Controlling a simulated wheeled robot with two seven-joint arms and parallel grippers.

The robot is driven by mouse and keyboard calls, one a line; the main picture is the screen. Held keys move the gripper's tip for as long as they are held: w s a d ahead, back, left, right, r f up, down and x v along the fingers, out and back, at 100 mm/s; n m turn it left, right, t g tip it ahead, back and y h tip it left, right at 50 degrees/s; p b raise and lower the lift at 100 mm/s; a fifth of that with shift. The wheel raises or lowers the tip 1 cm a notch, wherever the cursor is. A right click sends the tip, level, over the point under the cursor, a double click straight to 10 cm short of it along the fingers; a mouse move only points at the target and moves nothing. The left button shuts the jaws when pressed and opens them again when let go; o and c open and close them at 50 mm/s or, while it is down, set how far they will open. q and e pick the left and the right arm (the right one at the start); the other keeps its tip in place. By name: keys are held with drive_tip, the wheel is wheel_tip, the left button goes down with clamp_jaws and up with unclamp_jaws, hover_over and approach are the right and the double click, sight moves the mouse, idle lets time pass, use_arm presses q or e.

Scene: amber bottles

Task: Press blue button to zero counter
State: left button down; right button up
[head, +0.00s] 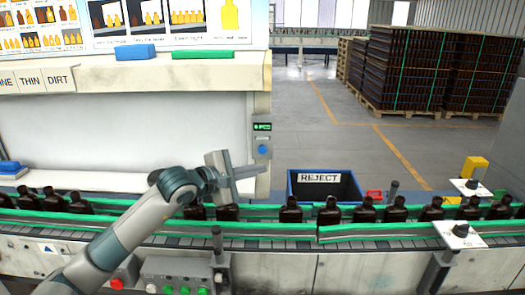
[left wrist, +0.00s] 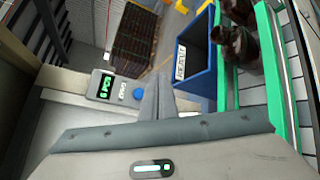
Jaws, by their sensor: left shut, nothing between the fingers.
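The blue button (head: 263,149) sits on the post at the right end of the white booth, below the counter (head: 262,127) with its green display. My left gripper (head: 262,170) is shut and empty, just below the button in the head view. In the left wrist view the blue button (left wrist: 139,94) is beside the shut fingertips of my left gripper (left wrist: 157,80), with a small gap between them in the picture. Whether they touch is hard to tell. The counter (left wrist: 105,87) shows lit green characters there. My right gripper is not in view.
A conveyor with green rails (head: 370,231) carries several amber bottles (head: 333,211) across the front. A dark blue REJECT bin (head: 347,190) stands behind it, right of the post. Stacked crates on pallets (head: 460,70) are at the back right. A control box (head: 178,275) is in front.

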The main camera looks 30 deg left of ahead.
sight(262, 150)
use_arm(q)
drive_tip(key=shift+w+a, duration=0.65)
drive_tip(key=shift+w, duration=0.4)
drive_tip(key=shift+w+a, duration=0.7)
drive_tip(key=shift+w, duration=0.4)
drive_tip(key=shift+w+a, duration=0.65)
drive_tip(key=shift+w, duration=0.4)
drive_tip(key=shift+b, duration=0.35)
drive_tip(key=shift+w+a+b, duration=0.2)
drive_tip(key=shift+w+b, duration=0.15)
